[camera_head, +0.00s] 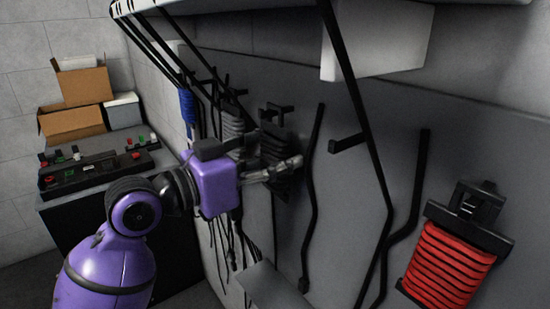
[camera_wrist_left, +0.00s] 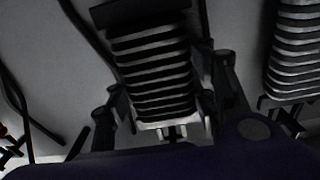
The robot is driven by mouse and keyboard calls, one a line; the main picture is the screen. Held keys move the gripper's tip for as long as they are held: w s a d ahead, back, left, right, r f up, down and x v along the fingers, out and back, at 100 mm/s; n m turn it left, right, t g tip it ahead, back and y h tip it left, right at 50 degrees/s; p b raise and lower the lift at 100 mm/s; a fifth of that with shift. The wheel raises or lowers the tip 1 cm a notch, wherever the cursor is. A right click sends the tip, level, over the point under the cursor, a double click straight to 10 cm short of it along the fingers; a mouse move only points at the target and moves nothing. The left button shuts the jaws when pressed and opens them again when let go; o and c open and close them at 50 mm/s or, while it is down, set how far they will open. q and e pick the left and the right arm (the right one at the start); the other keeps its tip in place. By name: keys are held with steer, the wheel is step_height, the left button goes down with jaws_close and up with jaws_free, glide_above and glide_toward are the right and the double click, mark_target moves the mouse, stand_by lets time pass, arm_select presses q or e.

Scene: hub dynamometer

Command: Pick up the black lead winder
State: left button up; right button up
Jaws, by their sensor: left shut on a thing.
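The black lead winder (camera_head: 274,143) hangs on the grey wall panel in the middle of the head view, partly hidden by my gripper. In the left wrist view the black winder (camera_wrist_left: 153,75), wound with dark ribbed lead, fills the upper middle. My left gripper (camera_head: 290,166) reaches it from the left. In the wrist view its fingers (camera_wrist_left: 158,108) stand on both sides of the winder's lower part, and it is shut on it. The winder is close to the wall; I cannot tell whether it still rests on its hook. My right gripper is not in view.
A grey winder (camera_head: 233,124) hangs just left of the black one, and a blue one (camera_head: 187,106) further left. A red winder (camera_head: 447,264) hangs at the lower right. Black leads hang down the panel. A bench (camera_head: 62,206) with cardboard boxes (camera_head: 84,87) stands at the left.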

arm_select(q)
steer(key=shift+r+p, duration=0.3)
steer(key=shift+r, duration=0.3)
steer(key=shift+s+r+p, duration=0.1)
steer(key=shift+r+p, duration=0.2)
steer(key=shift+r, duration=0.35)
steer(key=v, duration=0.2)
steer(key=f+v, duration=0.1)
steer(key=v, duration=0.1)
steer(key=shift+a, duration=0.35)
glide_toward(267, 150)
steer(key=v, duration=0.6)
steer(key=shift+s, duration=0.2)
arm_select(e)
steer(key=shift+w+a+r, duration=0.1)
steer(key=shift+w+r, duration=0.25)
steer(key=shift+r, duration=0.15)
arm_select(q)
steer(key=shift+a, duration=0.15)
